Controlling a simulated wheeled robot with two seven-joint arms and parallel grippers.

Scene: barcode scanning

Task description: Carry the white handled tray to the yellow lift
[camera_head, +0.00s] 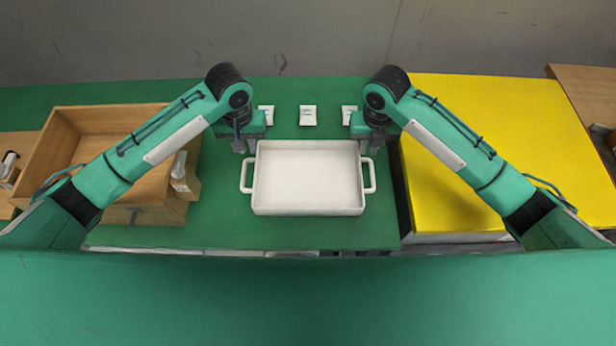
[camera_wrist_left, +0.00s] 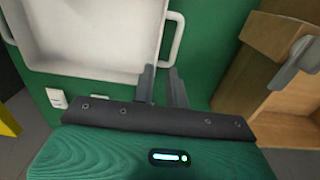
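The white handled tray (camera_head: 308,211) sits empty on the green table, with a loop handle on its left and right sides. In the left wrist view the tray (camera_wrist_left: 95,68) and one handle (camera_wrist_left: 172,36) show. My left gripper (camera_head: 243,146) is by the tray's far left corner, its two fingers apart with nothing between them, not around the handle. My left gripper's fingers (camera_wrist_left: 163,86) point towards the handle. My right gripper (camera_head: 371,146) is by the far right corner, its fingers apart and empty. The yellow lift (camera_head: 490,130) stands to the right with a bare top.
Several items surround the tray: an open wooden box (camera_head: 90,120) at left with a grey-white object (camera_head: 181,178) at its right side, and white packets (camera_head: 308,115) behind the tray. The green table (camera_head: 230,225) is clear in front. A brown table (camera_head: 590,95) is at far right.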

